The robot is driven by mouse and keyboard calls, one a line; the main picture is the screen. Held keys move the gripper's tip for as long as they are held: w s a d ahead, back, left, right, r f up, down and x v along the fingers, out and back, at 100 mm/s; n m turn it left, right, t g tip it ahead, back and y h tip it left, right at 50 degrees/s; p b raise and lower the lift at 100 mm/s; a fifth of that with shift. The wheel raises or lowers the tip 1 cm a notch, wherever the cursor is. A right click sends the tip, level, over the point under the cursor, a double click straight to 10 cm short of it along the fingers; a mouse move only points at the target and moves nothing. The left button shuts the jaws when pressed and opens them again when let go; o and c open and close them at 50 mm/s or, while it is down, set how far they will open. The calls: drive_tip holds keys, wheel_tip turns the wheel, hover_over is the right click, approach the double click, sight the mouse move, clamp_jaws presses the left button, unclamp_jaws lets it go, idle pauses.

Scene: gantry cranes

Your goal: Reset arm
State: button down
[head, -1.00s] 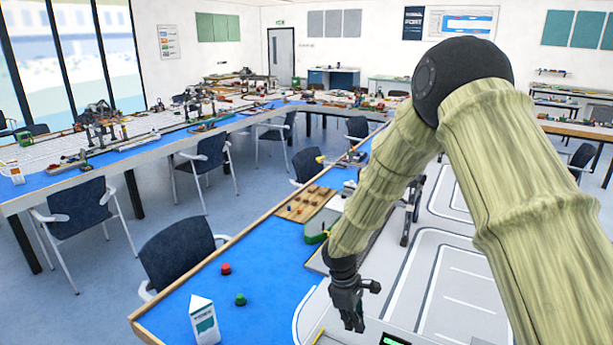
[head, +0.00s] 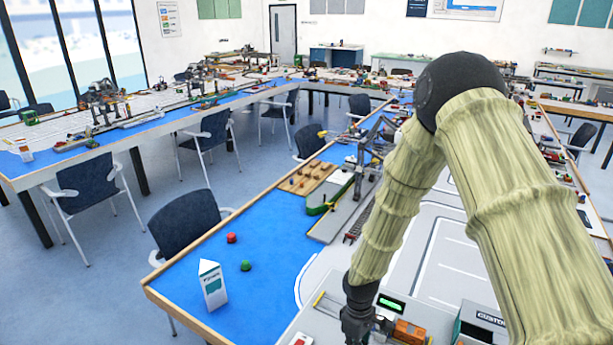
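My arm, in a light bamboo-like sleeve, comes in from the right in the head view, bends at a black joint, and reaches down to the bottom middle. My gripper (head: 357,328) hangs low over the grey layout, close to the left of an orange model piece (head: 408,331). It is small and dark here, and its fingers do not show clearly. Nothing can be made out in its grasp.
A white carton (head: 212,286), a red knob (head: 231,238) and a green knob (head: 246,265) stand on the blue table (head: 180,280). A model gantry crane (head: 368,150) is farther back. A customs box (head: 480,326) stands at the lower right. Chairs line the left side.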

drive_tip(key=s+d+f+m+y, duration=0.2)
drive_tip(key=s+f+m, duration=0.2)
drive_tip(key=s+f, duration=0.75)
drive_tip(key=s+d+m+t+h, duration=0.1)
drive_tip(key=s+d+m, duration=0.25)
drive_tip(key=s, duration=0.55)
drive_tip(key=s+d+m+t+h, duration=0.15)
drive_tip(key=s+d, duration=0.25)
drive_tip(key=s, duration=0.5)
wheel_tip(320, 180, down, 12)
drive_tip(key=b, duration=1.1)
drive_tip(key=shift+w+m+g+y+b, duration=0.15)
drive_tip(key=shift+m+g+y+b, duration=0.2)
drive_tip(key=shift+m+y, duration=0.1)
drive_tip(key=shift+a+r, duration=0.1)
drive_tip(key=shift+r, duration=0.05)
